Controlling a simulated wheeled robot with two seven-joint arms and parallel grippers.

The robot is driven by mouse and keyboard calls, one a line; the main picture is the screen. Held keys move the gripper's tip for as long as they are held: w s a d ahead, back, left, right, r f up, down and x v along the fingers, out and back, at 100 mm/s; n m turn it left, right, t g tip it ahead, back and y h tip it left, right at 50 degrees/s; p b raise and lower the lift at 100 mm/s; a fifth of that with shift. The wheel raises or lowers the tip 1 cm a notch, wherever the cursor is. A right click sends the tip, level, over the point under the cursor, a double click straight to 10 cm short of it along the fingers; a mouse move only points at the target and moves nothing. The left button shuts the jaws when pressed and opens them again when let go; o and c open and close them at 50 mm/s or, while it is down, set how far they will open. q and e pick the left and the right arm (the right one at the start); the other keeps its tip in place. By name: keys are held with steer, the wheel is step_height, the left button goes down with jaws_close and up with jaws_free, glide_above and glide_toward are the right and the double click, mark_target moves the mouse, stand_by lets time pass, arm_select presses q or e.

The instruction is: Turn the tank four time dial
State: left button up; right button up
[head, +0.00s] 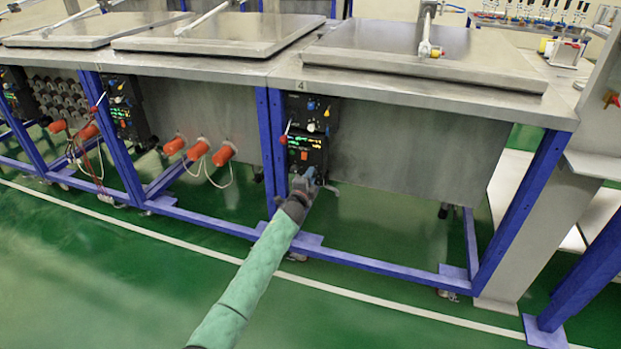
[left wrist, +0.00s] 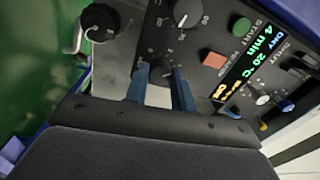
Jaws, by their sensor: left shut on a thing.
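Tank four's black control panel (head: 306,150) is on the tank's left front, below the edge marked 4. In the left wrist view the panel (left wrist: 210,42) is tilted, with a small dark dial (left wrist: 160,74) low on it. My left gripper (left wrist: 162,82) has its two blue fingers on either side of this dial and is shut on it. The fingers partly hide the dial and its scale. In the head view my left gripper (head: 304,182) is at the panel's lower end, and its hold is too small to see there.
A second black knob (left wrist: 187,12), a red button (left wrist: 214,60), a green button (left wrist: 241,27) and a lit display (left wrist: 245,66) are close by. A larger black knob (left wrist: 100,20) is off to the left.

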arm_select(q)
steer(key=shift+m, duration=1.1)
steer(key=o, duration=1)
steer(key=shift+s, duration=0.1)
